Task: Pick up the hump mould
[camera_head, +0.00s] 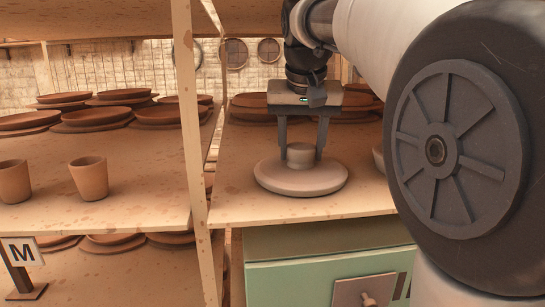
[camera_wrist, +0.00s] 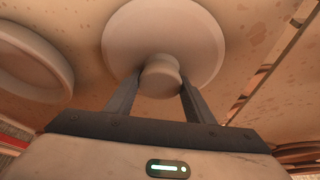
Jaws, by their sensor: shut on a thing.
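The hump mould (camera_head: 300,178) is a pale round disc with a short knob on top, on the right-hand shelf in the head view. My gripper (camera_head: 301,156) points down over it, with one finger on each side of the knob, shut on it. The wrist view shows the mould's disc (camera_wrist: 163,40) beyond the knob, with the fingertips (camera_wrist: 160,82) at the knob's sides. The mould looks level; I cannot tell whether its underside touches the shelf.
The wooden shelf (camera_head: 228,205) has a post (camera_head: 187,110) left of the mould. Stacked brown plates (camera_head: 255,103) stand behind. Another pale round piece (camera_wrist: 35,65) lies nearby in the wrist view. Two cups (camera_head: 88,178) stand on the left shelf. A green cabinet (camera_head: 290,275) is below.

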